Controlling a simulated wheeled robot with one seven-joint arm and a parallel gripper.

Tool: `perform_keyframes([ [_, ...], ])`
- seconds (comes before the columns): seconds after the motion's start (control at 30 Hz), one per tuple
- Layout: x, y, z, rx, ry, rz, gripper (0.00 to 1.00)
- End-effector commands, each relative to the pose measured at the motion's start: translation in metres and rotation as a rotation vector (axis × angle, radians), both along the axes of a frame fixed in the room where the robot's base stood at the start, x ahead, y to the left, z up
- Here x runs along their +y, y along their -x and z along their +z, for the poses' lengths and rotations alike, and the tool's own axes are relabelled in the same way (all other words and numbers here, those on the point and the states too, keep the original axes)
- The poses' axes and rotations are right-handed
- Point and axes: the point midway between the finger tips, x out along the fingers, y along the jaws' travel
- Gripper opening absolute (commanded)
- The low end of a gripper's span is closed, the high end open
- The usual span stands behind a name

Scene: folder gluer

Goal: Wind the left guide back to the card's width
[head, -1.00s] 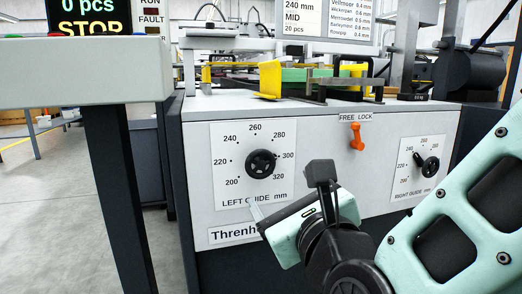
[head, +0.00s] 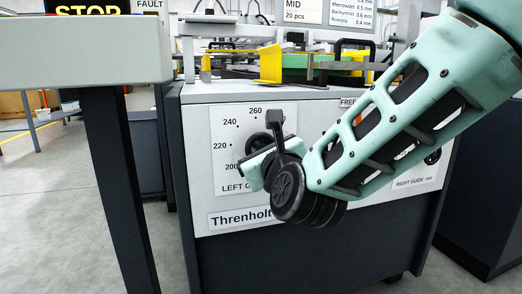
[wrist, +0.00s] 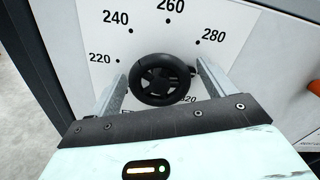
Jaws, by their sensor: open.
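The left guide's black handwheel (wrist: 160,80) sits on a white dial plate (head: 231,128) marked in mm on the front of the machine. In the head view my arm partly covers the wheel and plate. In the wrist view my gripper (wrist: 161,72) is open, with one finger on each side of the wheel. I cannot tell whether the fingers touch it. A small mark shows at the wheel's right rim, roughly toward the 280 to 300 side; the 300 is hidden by the right finger. The card is not clearly identifiable.
A yellow guide (head: 271,65) and green stock stand on top of the machine. My arm covers most of the right guide dial and the free lock. An orange lever (wrist: 315,87) shows at the wrist view's right edge. A grey desk (head: 80,62) stands at the left.

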Motion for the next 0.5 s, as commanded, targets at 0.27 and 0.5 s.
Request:
perform_keyframes([
  [0.27, -0.0001, 0.0003, 0.0, 0.0, 0.0, 0.0, 0.4],
  [0.5, -0.0002, 0.0005, -0.0001, -0.002, 0.007, 0.0, 0.38],
])
